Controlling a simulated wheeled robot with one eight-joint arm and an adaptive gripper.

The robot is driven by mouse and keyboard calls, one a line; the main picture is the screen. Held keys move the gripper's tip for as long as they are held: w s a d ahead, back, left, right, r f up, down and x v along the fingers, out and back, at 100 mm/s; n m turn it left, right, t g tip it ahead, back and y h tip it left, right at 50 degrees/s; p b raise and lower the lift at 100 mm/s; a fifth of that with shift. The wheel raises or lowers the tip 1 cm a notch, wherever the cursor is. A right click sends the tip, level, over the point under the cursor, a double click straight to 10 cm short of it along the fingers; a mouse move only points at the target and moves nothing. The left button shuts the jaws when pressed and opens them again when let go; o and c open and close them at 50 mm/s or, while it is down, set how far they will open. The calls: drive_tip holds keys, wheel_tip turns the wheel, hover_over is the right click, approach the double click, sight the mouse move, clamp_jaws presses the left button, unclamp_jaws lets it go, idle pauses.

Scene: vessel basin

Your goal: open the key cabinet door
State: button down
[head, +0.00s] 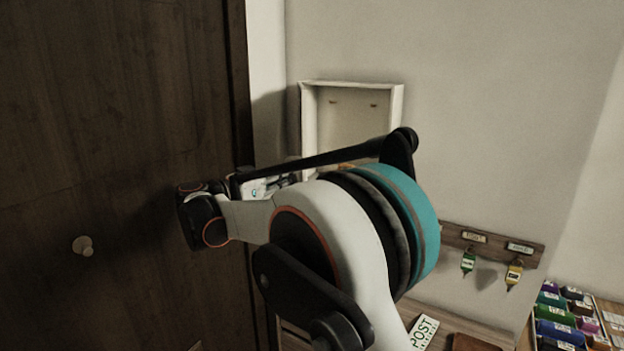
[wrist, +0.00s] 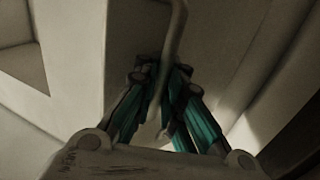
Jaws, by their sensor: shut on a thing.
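The key cabinet (head: 397,105) is a shallow white box on the wall in the head view. Its inside shows, with small hooks on the back panel; its lower part is hidden behind my arm. I cannot make out its door in the head view. In the wrist view my gripper (wrist: 161,92) is shut on a thin, pale, bent handle (wrist: 177,35), which runs down between the teal-padded fingers. A pale panel lies close behind the handle; I cannot tell whether it is the door. In the head view my gripper is mostly hidden by my arm.
A dark wooden door (head: 120,130) with a round knob (head: 82,246) fills the left. A key rack (head: 490,243) with a green-tagged and a yellow-tagged key hangs at right. Below are a POST sign (head: 424,332) and a tray of colored items (head: 560,325).

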drive_tip(key=w+a, duration=0.3)
drive_tip(key=a, duration=0.6)
drive_tip(key=shift+w+a, duration=0.15)
drive_tip(key=shift+w, duration=0.1)
drive_tip(key=shift+f, duration=0.1)
